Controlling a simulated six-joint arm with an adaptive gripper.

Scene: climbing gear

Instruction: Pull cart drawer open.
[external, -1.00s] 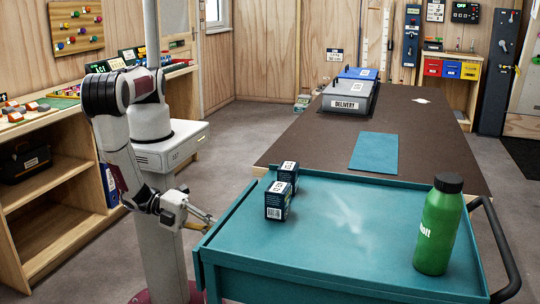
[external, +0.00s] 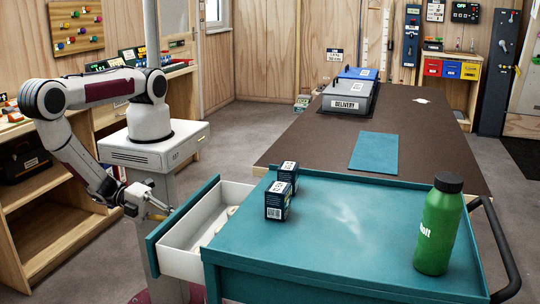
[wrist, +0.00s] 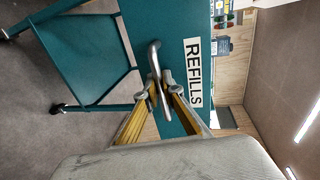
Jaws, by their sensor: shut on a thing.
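The teal cart (external: 330,225) stands in the front of the external view. Its drawer (external: 195,232) is pulled out on the left side, with a teal front and white walls; pale items lie inside. In the wrist view the drawer front (wrist: 185,65) carries a "REFILLS" label (wrist: 193,75) and a curved metal handle (wrist: 154,60). My gripper (wrist: 161,92) has its fingertips shut around the handle. In the external view my gripper (external: 160,208) is at the drawer's outer face, and the handle is mostly hidden there.
Two small dark boxes (external: 277,206) and a green bottle (external: 438,228) stand on the cart top. A brown table (external: 420,130) with a grey "DELIVERY" bin (external: 345,100) stands behind. Wooden shelves (external: 55,205) stand to the left of my arm.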

